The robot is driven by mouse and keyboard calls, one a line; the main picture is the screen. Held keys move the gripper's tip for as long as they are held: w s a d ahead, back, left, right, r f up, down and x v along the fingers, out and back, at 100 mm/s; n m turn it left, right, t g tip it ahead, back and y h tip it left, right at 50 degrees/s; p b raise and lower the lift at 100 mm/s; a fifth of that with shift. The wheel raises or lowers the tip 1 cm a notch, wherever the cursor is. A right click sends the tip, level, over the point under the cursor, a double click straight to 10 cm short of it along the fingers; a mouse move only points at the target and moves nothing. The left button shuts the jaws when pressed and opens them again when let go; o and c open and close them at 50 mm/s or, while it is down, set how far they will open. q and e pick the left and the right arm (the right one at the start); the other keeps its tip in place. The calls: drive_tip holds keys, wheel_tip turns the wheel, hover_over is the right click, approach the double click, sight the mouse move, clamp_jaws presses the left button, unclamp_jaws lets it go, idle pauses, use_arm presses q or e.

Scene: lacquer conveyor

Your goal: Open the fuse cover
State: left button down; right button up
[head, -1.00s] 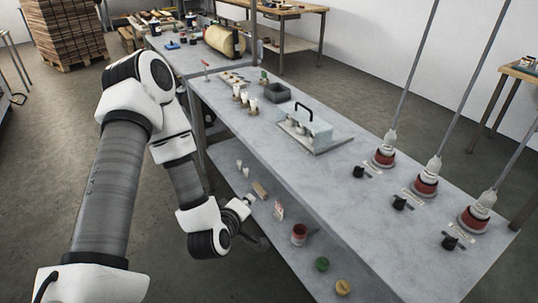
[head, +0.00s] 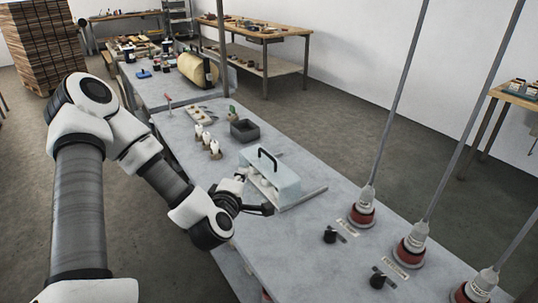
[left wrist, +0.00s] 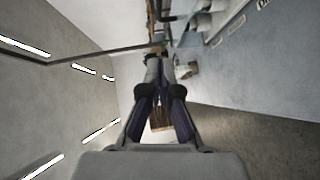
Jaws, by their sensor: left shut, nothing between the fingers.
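The fuse cover (head: 275,183) is a pale, see-through box with a black arched handle (head: 268,158) on top. It sits down over light-coloured parts on a flat grey base plate (head: 306,199) on the bench. My left gripper (head: 264,209) is beside the cover's near left side, low by the base plate and below the handle. It looks apart from the handle; whether it touches the cover I cannot tell. Its dark fingers (left wrist: 160,75) are shut and empty in the left wrist view. My right gripper is not in view.
White-topped pieces (head: 208,142) and a dark open tray (head: 244,130) stand behind the cover. Red-based insulators (head: 362,215) with tall rods rise on the right, with black knobs (head: 330,236) in front. The bench (head: 290,245) is clear in front of the cover.

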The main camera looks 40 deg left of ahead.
sight(261, 170)
use_arm(q)
drive_tip(key=x, duration=0.3)
drive_tip(key=d+x, duration=0.1)
drive_tip(key=x, duration=0.3)
drive_tip(key=w+d+x, duration=0.1)
drive_tip(key=x, duration=0.3)
drive_tip(key=shift+p, duration=0.4)
drive_tip(key=shift+w+d+f, duration=0.1)
drive_tip(key=shift+w+f, duration=0.1)
drive_tip(key=shift+w, duration=0.2)
drive_tip(key=shift+s, duration=0.1)
